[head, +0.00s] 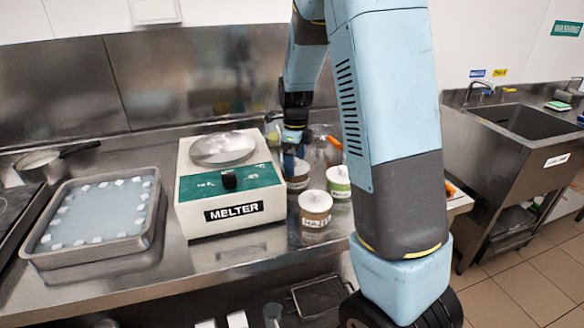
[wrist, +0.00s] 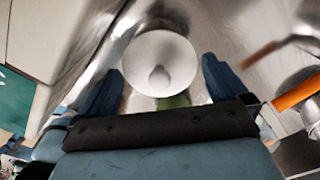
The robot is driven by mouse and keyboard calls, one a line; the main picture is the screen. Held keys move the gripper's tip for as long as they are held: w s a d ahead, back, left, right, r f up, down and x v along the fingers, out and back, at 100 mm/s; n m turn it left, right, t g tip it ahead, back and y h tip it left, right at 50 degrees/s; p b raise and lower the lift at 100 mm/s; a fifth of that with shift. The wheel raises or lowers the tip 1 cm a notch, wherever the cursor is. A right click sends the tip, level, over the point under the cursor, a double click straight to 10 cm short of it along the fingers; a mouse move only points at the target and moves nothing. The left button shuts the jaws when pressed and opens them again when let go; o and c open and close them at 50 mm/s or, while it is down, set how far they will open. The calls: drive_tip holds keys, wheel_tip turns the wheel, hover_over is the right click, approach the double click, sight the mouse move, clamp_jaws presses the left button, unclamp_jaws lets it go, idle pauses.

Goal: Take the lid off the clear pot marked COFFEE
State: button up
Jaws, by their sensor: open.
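In the wrist view a round white lid with a small knob (wrist: 160,63) lies between the two blue fingers of my open gripper (wrist: 163,82). There is a gap on both sides, and nothing is held. In the head view my gripper (head: 294,147) is over the back of a group of lidded pots, partly hidden by my arm. A pot with a brown band (head: 297,182) is just below it. The front pot (head: 316,212) has a label that seems to begin HAZ. A pot with a green band (head: 339,184) is to the right. I cannot read COFFEE on any pot.
A white melter (head: 232,208) with a green panel stands left of the pots. A tray of pale blue contents (head: 147,219) is at the far left. An orange handle (wrist: 297,91) is at the right in the wrist view. A sink (head: 530,121) is far right.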

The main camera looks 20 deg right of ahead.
drive_tip(key=c, duration=0.7)
